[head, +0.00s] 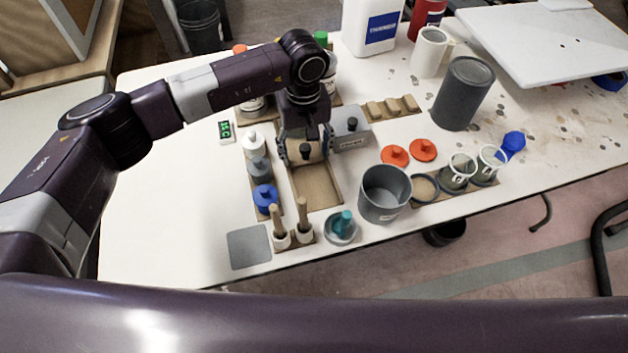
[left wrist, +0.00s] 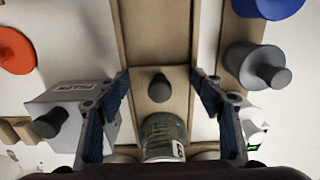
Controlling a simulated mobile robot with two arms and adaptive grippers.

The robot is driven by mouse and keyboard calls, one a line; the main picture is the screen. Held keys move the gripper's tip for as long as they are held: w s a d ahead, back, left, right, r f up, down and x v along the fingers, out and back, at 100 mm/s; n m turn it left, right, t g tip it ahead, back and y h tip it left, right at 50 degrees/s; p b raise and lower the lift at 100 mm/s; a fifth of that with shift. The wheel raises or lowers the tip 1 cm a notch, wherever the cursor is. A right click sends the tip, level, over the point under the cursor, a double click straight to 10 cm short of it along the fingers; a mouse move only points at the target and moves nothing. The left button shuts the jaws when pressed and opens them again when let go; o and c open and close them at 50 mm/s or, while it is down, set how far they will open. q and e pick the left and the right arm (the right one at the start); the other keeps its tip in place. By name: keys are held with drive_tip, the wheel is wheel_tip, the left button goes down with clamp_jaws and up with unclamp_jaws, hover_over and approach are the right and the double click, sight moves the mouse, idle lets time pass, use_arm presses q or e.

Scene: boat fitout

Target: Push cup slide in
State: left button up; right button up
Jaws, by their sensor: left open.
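The cup slide (head: 306,153) looks like a wooden block with a dark knob, set in a long wooden channel (head: 318,187). In the left wrist view the dark knob (left wrist: 160,88) stands in the middle of the channel. A clear jar-like cup with a label (left wrist: 163,137) shows just below the knob there. My left gripper (head: 305,158) points down over the channel, its blue-padded fingers open on either side of the slide. In the left wrist view the fingers (left wrist: 162,82) are wide apart, with the knob between them; I cannot tell whether they touch anything. My right gripper is not in view.
A grey box with a knob (head: 351,130) stands close right of the channel. A large grey cup (head: 384,193), orange lids (head: 423,150) and clear cups stand to the right. The table's left part is clear.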

use_arm(q)
drive_tip(key=shift+o, duration=0.9)
drive_tip(key=shift+r, duration=0.1)
drive_tip(key=shift+r+p, duration=0.55)
drive_tip(key=shift+r, duration=0.7)
drive_tip(key=shift+r+p, duration=0.7)
drive_tip(key=shift+r, duration=1.5)
